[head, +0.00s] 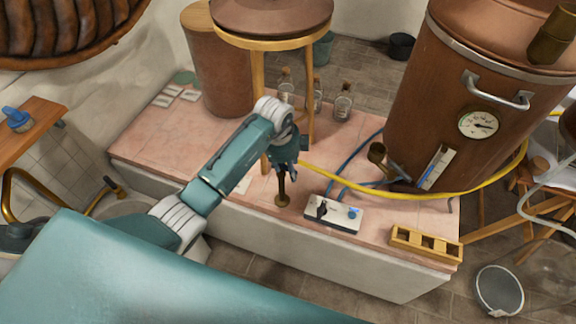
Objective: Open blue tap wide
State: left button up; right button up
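A small white box (318,213) sits on the front part of the pink tiled bench. How far the blue knob is turned is too small to tell. My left gripper (285,168) points down left of and behind the box, apart from the blue knob. A dark upright stem on a round brass base (282,201) stands directly below its fingertips. Whether they touch it or are open is unclear. My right gripper is out of view.
A large copper vessel (440,120) with a gauge stands at the right. A yellow hose (400,194) crosses the bench behind the box. A wooden rack (426,243) lies right of the box. Glass bottles (343,101) stand behind. Another blue-topped item (17,118) is on the left shelf.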

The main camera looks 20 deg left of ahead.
pick_arm(q)
jog(key=shift+f, duration=0.35)
jog(key=shift+w, duration=0.1)
grip_shut()
